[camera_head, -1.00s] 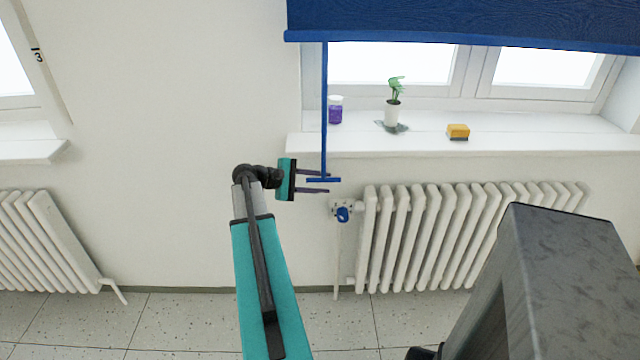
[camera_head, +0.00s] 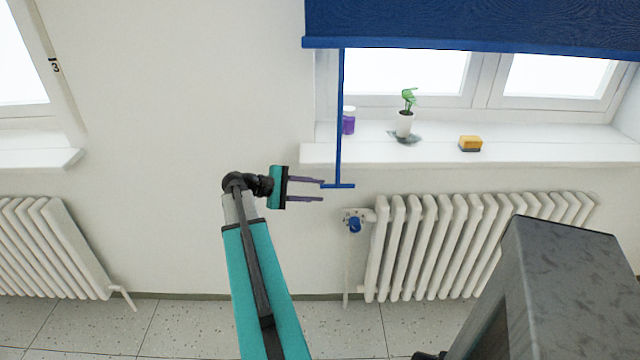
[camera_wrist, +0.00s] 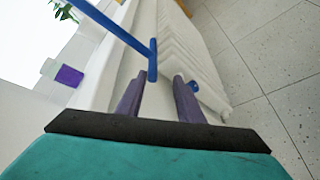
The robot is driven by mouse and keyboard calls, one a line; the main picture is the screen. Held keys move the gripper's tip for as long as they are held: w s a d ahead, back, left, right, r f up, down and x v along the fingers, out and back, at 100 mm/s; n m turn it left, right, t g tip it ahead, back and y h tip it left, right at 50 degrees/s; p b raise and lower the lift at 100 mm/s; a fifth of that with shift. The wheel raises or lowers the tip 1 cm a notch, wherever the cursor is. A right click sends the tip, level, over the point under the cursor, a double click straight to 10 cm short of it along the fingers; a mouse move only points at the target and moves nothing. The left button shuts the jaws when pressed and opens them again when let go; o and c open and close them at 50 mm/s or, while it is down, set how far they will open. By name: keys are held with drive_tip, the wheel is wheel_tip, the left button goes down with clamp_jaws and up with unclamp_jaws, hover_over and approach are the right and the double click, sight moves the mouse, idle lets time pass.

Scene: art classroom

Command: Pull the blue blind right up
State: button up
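The blue blind (camera_head: 480,22) hangs across the top of the window, its bottom bar level above the lower panes. A thin blue pull rod (camera_head: 340,115) hangs from its left end and finishes in a short crossbar (camera_head: 345,186) below sill height. My gripper (camera_head: 322,190) is open and empty, pointing right, with its purple fingertips just left of the crossbar. In the wrist view, the crossbar (camera_wrist: 152,62) appears beyond the spread fingertips (camera_wrist: 158,85), not gripped. Whether one fingertip touches it, I cannot tell.
The white sill (camera_head: 560,150) holds a purple-and-white jar (camera_head: 348,122), a potted plant (camera_head: 404,122) and a yellow sponge-like block (camera_head: 470,143). A white radiator (camera_head: 450,250) with a blue-knobbed valve (camera_head: 354,225) stands below. The wall left of my gripper is clear.

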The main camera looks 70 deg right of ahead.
drive_tip(key=shift+w+a+f, duration=0.2)
drive_tip(key=shift+w+a, duration=0.05)
drive_tip(key=shift+a, duration=0.1)
drive_tip(key=shift+w, duration=0.15)
drive_tip(key=f+p+v, duration=0.1)
drive_tip(key=p+v, duration=0.3)
drive_tip(key=v, duration=1.1)
drive_tip(key=shift+w+a, duration=0.35)
drive_tip(key=shift+a, duration=0.1)
idle(1.8)
drive_tip(key=shift+p, duration=0.3)
drive_tip(key=shift+f, duration=0.15)
